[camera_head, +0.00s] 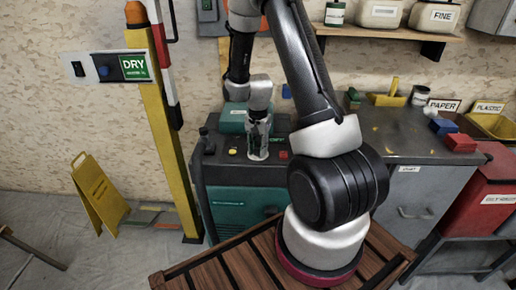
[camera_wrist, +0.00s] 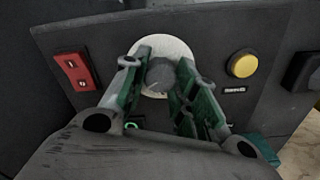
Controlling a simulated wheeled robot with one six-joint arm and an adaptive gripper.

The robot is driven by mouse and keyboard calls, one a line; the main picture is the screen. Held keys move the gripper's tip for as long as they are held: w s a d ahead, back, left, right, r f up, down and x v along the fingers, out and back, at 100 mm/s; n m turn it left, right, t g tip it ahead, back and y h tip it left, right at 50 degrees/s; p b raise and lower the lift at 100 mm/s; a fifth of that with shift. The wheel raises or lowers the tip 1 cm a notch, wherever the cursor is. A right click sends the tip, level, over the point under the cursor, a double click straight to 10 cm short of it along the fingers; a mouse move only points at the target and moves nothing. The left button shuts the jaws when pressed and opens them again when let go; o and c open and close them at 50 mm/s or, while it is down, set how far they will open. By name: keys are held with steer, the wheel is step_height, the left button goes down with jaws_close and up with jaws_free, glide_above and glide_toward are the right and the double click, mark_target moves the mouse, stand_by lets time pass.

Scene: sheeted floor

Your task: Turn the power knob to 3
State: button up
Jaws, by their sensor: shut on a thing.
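The power knob (camera_wrist: 160,75) is a round grey knob on a pale round dial plate (camera_wrist: 172,45), set in a dark panel. In the wrist view my gripper (camera_wrist: 160,78) has its two green-and-grey fingers on either side of the knob, shut on it. The dial's numbers and the knob's pointer cannot be made out. In the head view my gripper (camera_head: 258,140) points down onto the top of the dark and teal machine (camera_head: 235,195) and hides most of the knob.
A red switch (camera_wrist: 76,71) lies left of the dial, a yellow button (camera_wrist: 242,64) right of it. A yellow post (camera_head: 168,130) with a DRY sign and a folding yellow sign (camera_head: 97,195) stand at left. A grey cabinet (camera_head: 415,185) stands close at right.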

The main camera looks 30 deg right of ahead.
mark_target(258, 149)
steer(key=o, duration=1)
steer(key=shift+r, duration=0.1)
step_height(258, 149, up, 12)
steer(key=shift+f, duration=0.1)
steer(key=s+a+r+n+t, duration=0.1)
steer(key=s+r+n, duration=0.2)
steer(key=s+r, duration=0.3)
steer(key=s+a+r+n+t, duration=0.2)
steer(key=s+r+n, duration=0.2)
steer(key=s+r, duration=0.3)
steer(key=s+a+r+n+t, duration=0.1)
steer(key=s+a+r+n, duration=0.1)
steer(key=s+r+n, duration=0.2)
steer(key=shift+s+r, duration=0.55)
steer(key=shift+s, duration=0.55)
steer(key=shift+s+r, duration=0.6)
steer(key=shift+s, duration=0.55)
steer(key=shift+s+r, duration=0.55)
steer(key=shift+s, duration=0.55)
